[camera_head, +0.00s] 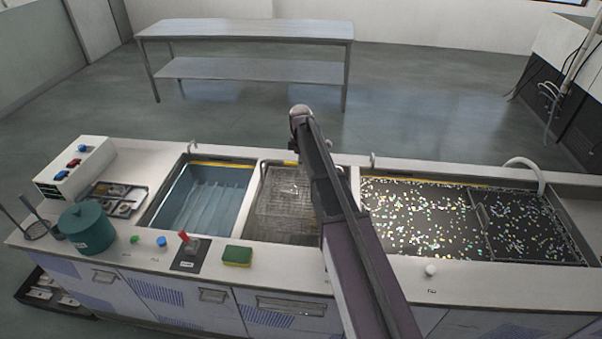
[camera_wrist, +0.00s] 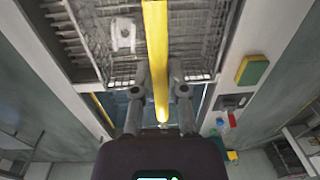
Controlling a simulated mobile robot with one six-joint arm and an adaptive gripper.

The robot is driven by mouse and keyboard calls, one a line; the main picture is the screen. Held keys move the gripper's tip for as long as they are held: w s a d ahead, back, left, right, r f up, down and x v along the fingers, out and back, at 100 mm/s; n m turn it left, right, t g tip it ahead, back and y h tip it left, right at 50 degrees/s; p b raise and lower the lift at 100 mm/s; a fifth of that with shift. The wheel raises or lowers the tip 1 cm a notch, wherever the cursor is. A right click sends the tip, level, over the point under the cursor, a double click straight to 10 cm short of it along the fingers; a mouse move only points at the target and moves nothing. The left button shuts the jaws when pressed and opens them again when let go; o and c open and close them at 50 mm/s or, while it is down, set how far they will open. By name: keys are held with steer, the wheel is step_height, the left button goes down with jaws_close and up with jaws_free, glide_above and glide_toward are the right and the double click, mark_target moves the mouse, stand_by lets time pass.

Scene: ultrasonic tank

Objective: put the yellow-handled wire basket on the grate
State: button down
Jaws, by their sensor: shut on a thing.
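The wire basket (camera_head: 283,190) is a grey mesh box over the middle basin of the counter, partly hidden by my arm. Its yellow handle (camera_wrist: 156,45) runs between my fingers in the wrist view. My gripper (camera_wrist: 160,82) is shut on this handle. A small pale metal part (camera_wrist: 123,34) shows inside the mesh. The grate is mostly hidden under the basket; dark slats (camera_wrist: 72,42) show beside the mesh in the wrist view. I cannot tell whether the basket touches the grate or hangs above it.
A water-filled tank (camera_head: 205,198) lies left of the basket, and a dark speckled tank (camera_head: 420,215) lies right. A green-yellow sponge (camera_head: 237,256), a red-handled switch (camera_head: 188,243) and a teal pot (camera_head: 87,228) stand along the front counter. A steel table (camera_head: 245,30) stands behind.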

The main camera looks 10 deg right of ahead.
steer(key=shift+f+b, duration=1.9)
steer(key=c, duration=0.7)
jaws_free()
steer(key=shift+r, duration=0.3)
steer(key=r+p, duration=0.3)
steer(key=p, duration=0.1)
steer(key=r+p, duration=0.8)
steer(key=shift+w+r, duration=0.25)
